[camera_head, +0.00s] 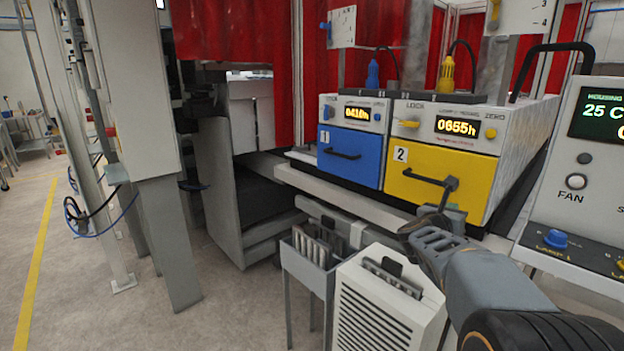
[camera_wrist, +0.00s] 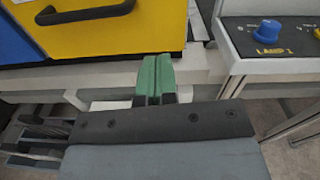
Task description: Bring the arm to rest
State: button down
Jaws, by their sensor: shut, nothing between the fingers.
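My gripper (camera_wrist: 157,79) has its two green fingers pressed together with nothing between them in the wrist view. In the head view my arm reaches in from the lower right, and my gripper (camera_head: 453,212) is in front of the lower part of the yellow drawer (camera_head: 465,172). The drawer's black handle (camera_head: 423,177) is close by in the head view. In the wrist view the fingers point toward the ledge just below the yellow drawer (camera_wrist: 110,40), with the handle (camera_wrist: 85,13) up and to the left. I cannot tell whether the fingers touch anything.
A blue drawer (camera_head: 350,156) sits left of the yellow one, both front-closed. A control panel (camera_head: 585,170) with a blue knob stands close on the right. A white vented box (camera_head: 385,305) and a grey bin (camera_head: 308,262) stand below. Open floor (camera_head: 85,260) lies at the left.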

jog(key=w+a+f+n+t+y, duration=0.25)
jog(key=a+f+n+y, duration=0.4)
jog(key=n, duration=0.75)
jog(key=s+a+f+n+g+y+p, duration=0.4)
jog(key=s+a+n+y, duration=0.3)
jog(key=a+n, duration=0.7)
jog(key=s+a+r+n+g+p, duration=0.1)
jog(key=s+n+g+p, duration=0.1)
jog(key=s+n, duration=0.6)
jog(key=s+a+r+n+g+p, duration=0.1)
jog(key=s+n+g+p, duration=0.2)
jog(key=s+n, duration=0.6)
jog(key=shift+s+a+r+g+p, duration=0.35)
jog(key=shift+s+g, duration=0.2)
jog(key=shift+s, duration=0.35)
